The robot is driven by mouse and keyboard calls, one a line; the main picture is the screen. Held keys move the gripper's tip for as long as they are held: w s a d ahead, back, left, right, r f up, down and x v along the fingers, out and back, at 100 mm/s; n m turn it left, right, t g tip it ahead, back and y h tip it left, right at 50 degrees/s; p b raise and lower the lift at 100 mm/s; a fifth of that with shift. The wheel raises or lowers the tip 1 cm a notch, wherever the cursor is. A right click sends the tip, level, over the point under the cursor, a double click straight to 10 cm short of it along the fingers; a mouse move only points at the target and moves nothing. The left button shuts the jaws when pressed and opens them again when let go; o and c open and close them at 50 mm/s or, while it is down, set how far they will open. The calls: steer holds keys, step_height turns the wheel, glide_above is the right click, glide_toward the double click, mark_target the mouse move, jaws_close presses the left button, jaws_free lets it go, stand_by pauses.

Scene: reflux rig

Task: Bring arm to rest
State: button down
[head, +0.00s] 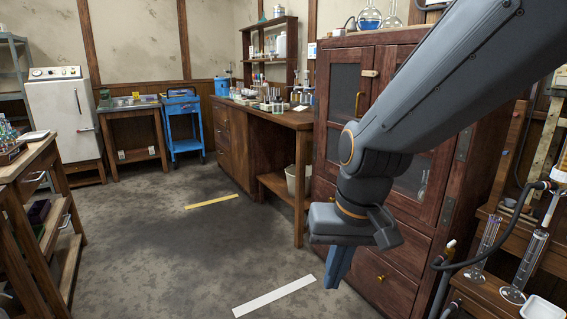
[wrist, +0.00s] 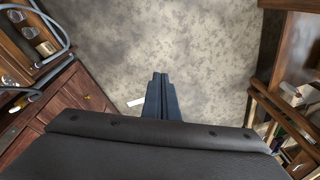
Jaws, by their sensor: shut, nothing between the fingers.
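My gripper (head: 337,268) hangs pointing down at the end of my arm, in front of the dark red wooden cabinet in the head view. Its blue-grey fingers are together with nothing between them. In the wrist view the closed fingers (wrist: 159,80) point at the bare grey floor. My arm comes in from the upper right of the head view and bends down at the wrist.
The red cabinet (head: 383,262) stands close behind my gripper. A bench with glass cylinders (head: 525,262) and a black hose is at the right. A wooden shelf table (head: 42,162) stands at the left. The floor (head: 140,235) between is clear, with a white strip (head: 274,296) and a yellow strip (head: 212,202).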

steer(key=s+d+f+n+g, duration=0.1)
steer(key=s+d+n+g, duration=0.1)
steer(key=s, duration=0.6)
steer(key=d+r+m+h+p, duration=0.1)
steer(key=d+r+p, duration=0.6)
steer(key=p, duration=0.7)
steer(key=shift+w+d+r+m+p, duration=0.35)
steer(key=shift+d+m, duration=0.25)
steer(key=shift+m, duration=0.2)
steer(key=shift+f, duration=0.1)
